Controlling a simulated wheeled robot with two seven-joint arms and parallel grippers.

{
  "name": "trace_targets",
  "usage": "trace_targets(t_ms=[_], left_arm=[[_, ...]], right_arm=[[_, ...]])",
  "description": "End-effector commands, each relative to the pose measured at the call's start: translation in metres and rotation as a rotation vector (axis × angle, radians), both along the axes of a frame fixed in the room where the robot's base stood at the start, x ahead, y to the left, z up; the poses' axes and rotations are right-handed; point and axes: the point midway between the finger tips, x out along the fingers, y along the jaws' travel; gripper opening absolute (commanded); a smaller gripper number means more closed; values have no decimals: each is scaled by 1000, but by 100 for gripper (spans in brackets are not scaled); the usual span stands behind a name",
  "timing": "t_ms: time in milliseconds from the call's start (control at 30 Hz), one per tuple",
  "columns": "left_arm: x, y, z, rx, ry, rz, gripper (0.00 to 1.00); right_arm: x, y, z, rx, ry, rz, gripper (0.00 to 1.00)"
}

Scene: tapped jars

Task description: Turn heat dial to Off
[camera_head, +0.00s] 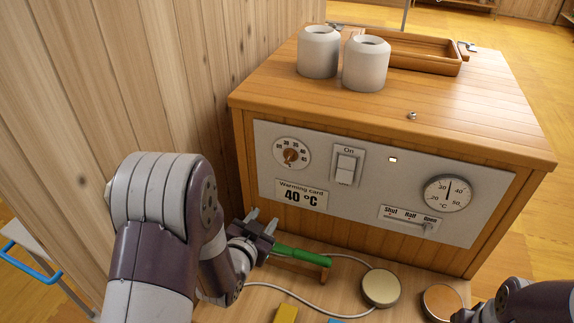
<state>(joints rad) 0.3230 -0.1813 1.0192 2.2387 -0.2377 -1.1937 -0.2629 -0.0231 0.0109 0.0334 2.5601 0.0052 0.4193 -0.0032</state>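The heat dial (291,155) is a round white scale with an orange-brown knob, at the upper left of the white panel (385,214) on a wooden cabinet. Its numbers are small and I cannot read the knob's setting surely. My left gripper (262,219) is below the dial, in front of the cabinet and apart from the panel. Its two grey fingers point up and stand apart, with nothing seen between them. My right arm (530,302) shows only at the bottom right corner; its fingers are not visible.
Jars (366,64) and a tray (412,52) stand on top. A green bar (301,257) lies beside my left gripper.

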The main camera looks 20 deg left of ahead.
Motion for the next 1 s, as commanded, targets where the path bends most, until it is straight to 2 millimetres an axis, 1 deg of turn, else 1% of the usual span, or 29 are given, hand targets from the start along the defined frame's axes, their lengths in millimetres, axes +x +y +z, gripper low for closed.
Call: trace_targets(t_ms=[33, 100, 167, 233, 267, 367, 500, 600, 700, 833, 1000], left_arm=[[6, -3, 18, 27, -101, -22, 38], [11, -5, 44, 65, -224, -38, 38], [13, -6, 57, 84, -282, -44, 38], [18, -6, 64, 98, -312, -46, 38], [21, -6, 64, 101, -313, -48, 38], [42, -5, 65, 101, -312, -49, 38], [80, -3, 65, 101, -310, -48, 38], [105, -1, 64, 101, -308, -47, 38], [122, 0, 63, 100, -307, -47, 38], [135, 1, 63, 101, -308, -46, 38], [139, 1, 62, 100, -307, -46, 38]], right_arm=[[0, 0, 1, 0, 0, 0, 43], [0, 0, 1, 0, 0, 0, 43], [0, 0, 1, 0, 0, 0, 43], [0, 0, 2, 0, 0, 0, 43], [0, 0, 3, 0, 0, 0, 43], [0, 0, 7, 0, 0, 0, 43], [0, 0, 14, 0, 0, 0, 43], [0, 0, 18, 0, 0, 0, 43], [0, 0, 20, 0, 0, 0, 43], [0, 0, 21, 0, 0, 0, 43], [0, 0, 21, 0, 0, 0, 43]])
